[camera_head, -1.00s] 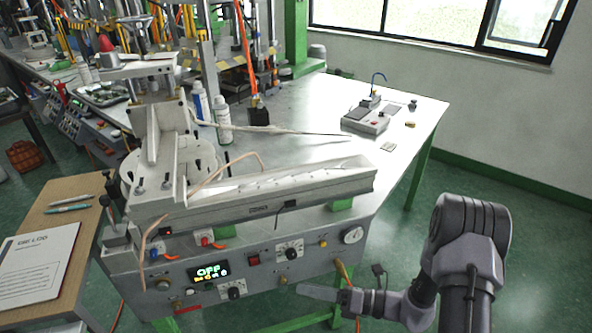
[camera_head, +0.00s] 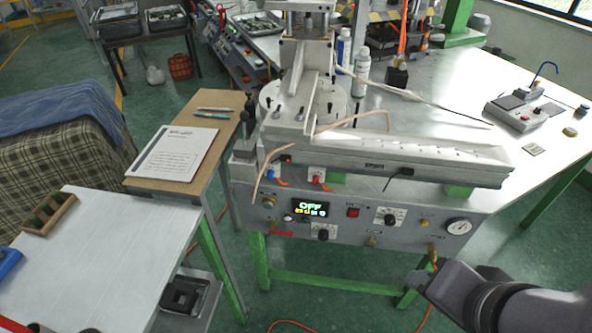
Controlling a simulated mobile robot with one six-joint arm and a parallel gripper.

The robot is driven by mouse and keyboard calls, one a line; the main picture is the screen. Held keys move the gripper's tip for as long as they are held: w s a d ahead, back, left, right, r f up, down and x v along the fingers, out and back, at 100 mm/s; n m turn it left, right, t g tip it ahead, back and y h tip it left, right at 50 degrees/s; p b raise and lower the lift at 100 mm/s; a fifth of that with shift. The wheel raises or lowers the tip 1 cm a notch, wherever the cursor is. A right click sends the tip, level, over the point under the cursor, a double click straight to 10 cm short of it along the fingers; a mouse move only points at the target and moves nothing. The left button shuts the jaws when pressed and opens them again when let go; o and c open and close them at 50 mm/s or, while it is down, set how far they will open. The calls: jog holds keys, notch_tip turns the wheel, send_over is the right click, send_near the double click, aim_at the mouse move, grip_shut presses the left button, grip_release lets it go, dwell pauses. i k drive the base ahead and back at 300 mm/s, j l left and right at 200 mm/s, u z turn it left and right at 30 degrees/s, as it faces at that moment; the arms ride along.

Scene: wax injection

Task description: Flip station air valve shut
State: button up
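The wax injection station has a grey front panel (camera_head: 340,240) with a lit display (camera_head: 310,208), knobs and a round pressure gauge (camera_head: 458,227). A small brass fitting (camera_head: 432,250) with an orange hose sits at the panel's lower right edge. It may be the air valve; its handle position is too small to tell. Small blue and red fittings (camera_head: 316,175) with orange tubing stand above the panel. My arm comes in from the lower right, and its end with my gripper (camera_head: 418,284) is just below the brass fitting. Its fingers cannot be made out, nor can contact.
A wooden side table (camera_head: 190,140) with a paper sheet and pens stands left of the station. A white table (camera_head: 100,260) is at the lower left. Green legs and a crossbar (camera_head: 330,283) are below the panel. An orange hose (camera_head: 300,325) lies on the floor.

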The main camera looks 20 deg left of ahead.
aim_at(271, 231)
jog(key=u, duration=1.2)
jog(key=i+j+u, duration=0.25)
jog(key=i, duration=0.2)
